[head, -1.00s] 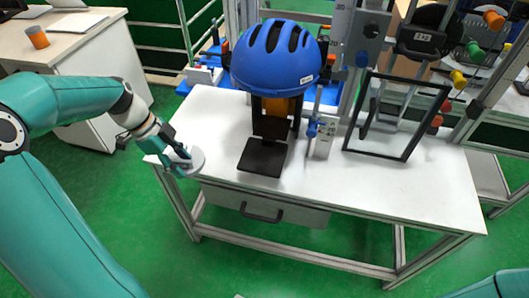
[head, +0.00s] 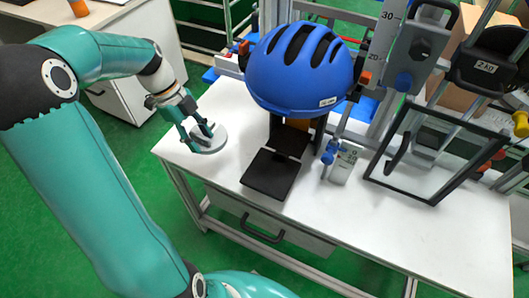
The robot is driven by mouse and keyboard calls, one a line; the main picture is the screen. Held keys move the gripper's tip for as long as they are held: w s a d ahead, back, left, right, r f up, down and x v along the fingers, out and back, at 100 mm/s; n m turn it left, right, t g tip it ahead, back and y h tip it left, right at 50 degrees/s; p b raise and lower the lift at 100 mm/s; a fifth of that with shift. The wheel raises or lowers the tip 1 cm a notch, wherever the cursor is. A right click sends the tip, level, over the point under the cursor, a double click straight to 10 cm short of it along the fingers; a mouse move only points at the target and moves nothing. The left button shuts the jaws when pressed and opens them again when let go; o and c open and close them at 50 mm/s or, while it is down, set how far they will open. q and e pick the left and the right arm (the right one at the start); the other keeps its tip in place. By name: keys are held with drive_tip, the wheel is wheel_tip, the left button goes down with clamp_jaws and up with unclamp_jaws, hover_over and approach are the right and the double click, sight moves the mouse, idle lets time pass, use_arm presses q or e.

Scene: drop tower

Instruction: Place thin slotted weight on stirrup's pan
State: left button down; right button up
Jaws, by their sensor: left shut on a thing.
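The thin slotted weight is a pale grey disc (head: 217,146) near the left end of the white bench. My left gripper (head: 204,133) is shut on it from above. I cannot tell whether the disc touches the bench top or is just above it. A flat black plate (head: 270,174), which looks like the stirrup's pan, lies in front of and below the blue helmet (head: 299,68), to the right of the weight and apart from it. Its dark uprights are partly hidden under the helmet. My right gripper is out of view.
A blue-handled clamp with a small box (head: 342,164) stands right of the plate. A black rectangular frame (head: 428,191) stands further right. Bare white bench top (head: 232,112) lies between the weight and the plate. A drawer handle (head: 262,230) is on the front.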

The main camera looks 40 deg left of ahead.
use_arm(q)
drive_tip(key=shift+w+d+r, duration=0.1)
drive_tip(key=shift+w, duration=0.1)
drive_tip(key=w+d, duration=0.1)
drive_tip(key=d, duration=0.4)
drive_tip(key=w+d+p, duration=0.1)
drive_tip(key=w+d, duration=0.1)
drive_tip(key=d, duration=0.4)
drive_tip(key=w+d, duration=0.1)
drive_tip(key=d, duration=0.5)
drive_tip(key=shift+w+d+p, duration=0.1)
drive_tip(key=shift+w+p, duration=0.25)
drive_tip(key=shift+p, duration=0.05)
drive_tip(key=shift+f, duration=1.8)
drive_tip(key=c, duration=0.6)
unclamp_jaws()
drive_tip(key=shift+r, duration=0.1)
drive_tip(key=p+v, duration=0.1)
drive_tip(key=v, duration=1)
drive_tip(key=shift+s+r, duration=0.1)
drive_tip(key=shift+r, duration=0.3)
